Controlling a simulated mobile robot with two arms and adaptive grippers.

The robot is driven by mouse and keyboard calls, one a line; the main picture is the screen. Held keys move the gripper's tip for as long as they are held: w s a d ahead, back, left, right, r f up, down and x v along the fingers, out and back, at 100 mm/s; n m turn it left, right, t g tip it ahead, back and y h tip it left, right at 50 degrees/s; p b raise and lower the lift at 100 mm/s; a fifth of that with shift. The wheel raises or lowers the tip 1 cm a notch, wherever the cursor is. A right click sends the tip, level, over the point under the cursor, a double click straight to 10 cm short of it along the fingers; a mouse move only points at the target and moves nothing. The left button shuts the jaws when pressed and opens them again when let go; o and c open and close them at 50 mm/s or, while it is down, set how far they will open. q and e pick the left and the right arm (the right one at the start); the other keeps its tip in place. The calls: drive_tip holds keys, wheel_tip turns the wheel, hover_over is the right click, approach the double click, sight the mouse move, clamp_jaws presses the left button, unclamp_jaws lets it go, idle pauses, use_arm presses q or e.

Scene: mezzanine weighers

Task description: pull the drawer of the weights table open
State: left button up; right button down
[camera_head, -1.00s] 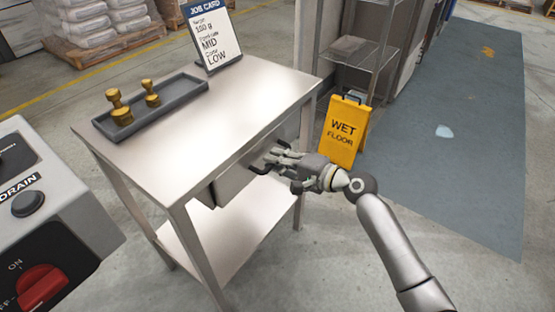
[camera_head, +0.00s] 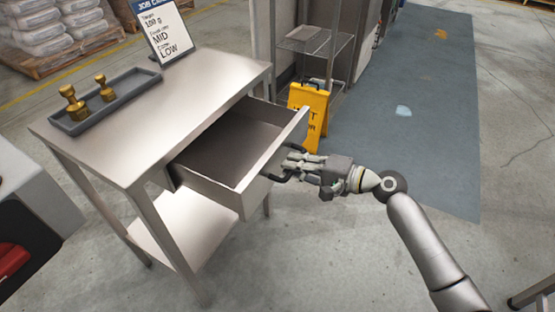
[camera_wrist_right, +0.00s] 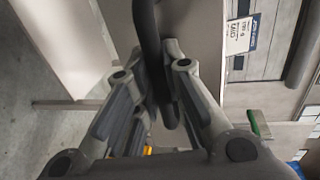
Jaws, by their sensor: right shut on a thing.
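The steel weights table (camera_head: 150,125) stands left of centre in the head view. Its drawer (camera_head: 235,187) is pulled well out toward the right, and its visible inside looks empty. My right gripper (camera_head: 295,165) is at the drawer's front and shut on the dark bar handle (camera_head: 280,178). In the right wrist view the handle (camera_wrist_right: 150,40) runs between the fingers of the gripper (camera_wrist_right: 160,80), with the drawer front (camera_wrist_right: 100,40) close by. My left gripper is not in view.
On the tabletop are a grey tray (camera_head: 125,99) with two brass weights (camera_head: 75,105) and a job card (camera_head: 167,35). A yellow wet floor sign (camera_head: 310,110) stands just behind the drawer. A grey machine (camera_head: 35,200) is at the left. Floor at the lower right is mostly clear.

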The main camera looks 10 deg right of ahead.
drive_tip(key=shift+f+v, duration=0.2)
drive_tip(key=shift+v, duration=0.75)
drive_tip(key=shift+f+v, duration=0.15)
drive_tip(key=shift+v, duration=0.8)
drive_tip(key=c, duration=1.5)
unclamp_jaws()
drive_tip(key=v, duration=1.2)
drive_tip(key=shift+s, duration=0.1)
